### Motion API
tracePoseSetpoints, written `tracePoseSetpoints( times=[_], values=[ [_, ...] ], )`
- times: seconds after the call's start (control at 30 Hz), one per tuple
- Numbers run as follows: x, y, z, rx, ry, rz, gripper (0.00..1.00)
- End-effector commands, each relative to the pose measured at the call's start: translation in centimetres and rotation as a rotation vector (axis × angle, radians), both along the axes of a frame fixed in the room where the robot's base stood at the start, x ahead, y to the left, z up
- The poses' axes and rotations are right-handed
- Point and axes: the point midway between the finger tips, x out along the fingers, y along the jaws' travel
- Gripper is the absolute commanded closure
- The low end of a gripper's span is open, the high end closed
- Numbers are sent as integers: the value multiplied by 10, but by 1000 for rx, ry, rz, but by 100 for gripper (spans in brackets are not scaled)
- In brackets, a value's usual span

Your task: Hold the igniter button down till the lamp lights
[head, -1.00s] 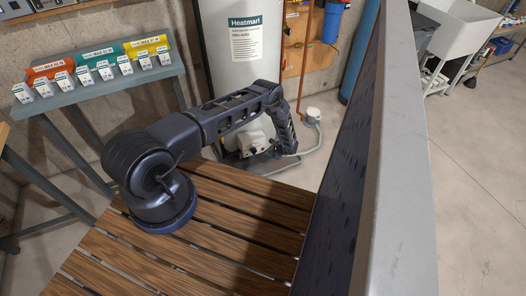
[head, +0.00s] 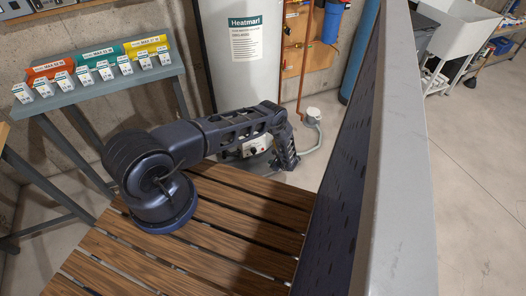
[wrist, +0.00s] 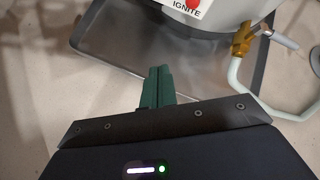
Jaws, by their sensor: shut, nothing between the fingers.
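The red igniter button (wrist: 193,4) sits at the top edge of the wrist view, above a white label reading IGNITE (wrist: 186,9). Only its lower part shows. My gripper (wrist: 158,72) has its green fingers pressed together, empty, below and left of the button and apart from it in the picture. In the head view the water heater (head: 241,75) stands behind my arm. Its white control box (head: 249,149) is low down and partly covered by my arm. I cannot make out the lamp in either view.
A brass fitting (wrist: 242,40) and a pale hose (wrist: 236,82) lie right of the fingers. A grey tray (wrist: 112,48) lies under the heater. A slatted wooden bench (head: 235,225) lies below my arm, with a tall grey panel (head: 385,180) to the right.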

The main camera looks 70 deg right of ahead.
Motion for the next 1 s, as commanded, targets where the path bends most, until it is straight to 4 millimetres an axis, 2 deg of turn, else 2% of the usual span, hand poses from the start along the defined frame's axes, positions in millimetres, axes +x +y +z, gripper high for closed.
tracePoseSetpoints(
  times=[0.6,1.0],
  values=[
    [48,-48,0,-2,1,2,100],
    [59,-59,0,0,0,1,100]
  ],
)
